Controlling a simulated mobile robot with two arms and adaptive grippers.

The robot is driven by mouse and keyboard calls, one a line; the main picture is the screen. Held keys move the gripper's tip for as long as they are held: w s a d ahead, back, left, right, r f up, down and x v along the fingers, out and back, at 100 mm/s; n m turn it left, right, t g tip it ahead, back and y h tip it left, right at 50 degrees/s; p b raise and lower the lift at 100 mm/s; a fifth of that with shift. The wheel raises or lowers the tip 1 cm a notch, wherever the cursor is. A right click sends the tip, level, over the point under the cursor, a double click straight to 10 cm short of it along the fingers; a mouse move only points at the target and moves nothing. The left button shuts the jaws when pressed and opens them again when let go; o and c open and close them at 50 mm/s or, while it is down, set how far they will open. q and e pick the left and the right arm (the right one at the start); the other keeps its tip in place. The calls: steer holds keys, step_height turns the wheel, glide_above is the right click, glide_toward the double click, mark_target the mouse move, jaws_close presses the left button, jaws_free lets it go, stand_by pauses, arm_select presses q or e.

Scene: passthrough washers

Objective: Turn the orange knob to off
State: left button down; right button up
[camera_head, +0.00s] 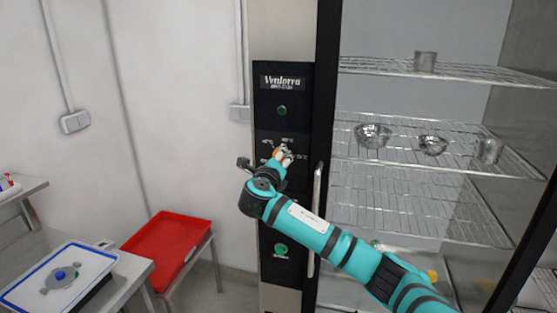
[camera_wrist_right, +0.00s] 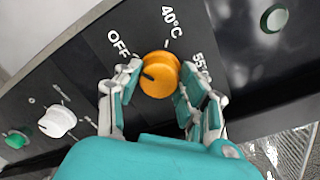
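The orange knob (camera_wrist_right: 159,74) sits on the black control panel, between the fingers of my right gripper (camera_wrist_right: 159,70) in the wrist view. The fingertips lie against its left and right sides, so the gripper looks shut on it. A dark pointer mark shows at the knob's left edge. The printed OFF label (camera_wrist_right: 118,43) is at its upper left, 40°C above and 55°C to the right. In the head view my right gripper (camera_head: 281,155) reaches the panel (camera_head: 283,93), and the orange knob (camera_head: 275,153) is mostly hidden by the fingers. My left gripper is not in view.
A white knob (camera_wrist_right: 57,121) and a green button (camera_wrist_right: 16,138) are on the same panel. Another green button (camera_wrist_right: 274,17) is at upper right. A vertical door handle (camera_head: 316,215) and wire shelves with metal bowls (camera_head: 372,135) are right of the panel. A red tray (camera_head: 165,247) stands left.

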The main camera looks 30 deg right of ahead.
steer(key=o, duration=0.4)
steer(key=shift+w+d+r, duration=0.1)
steer(key=shift+r, duration=0.1)
steer(key=shift+o, duration=0.3)
steer(key=shift+f, duration=0.15)
steer(key=v, duration=1.2)
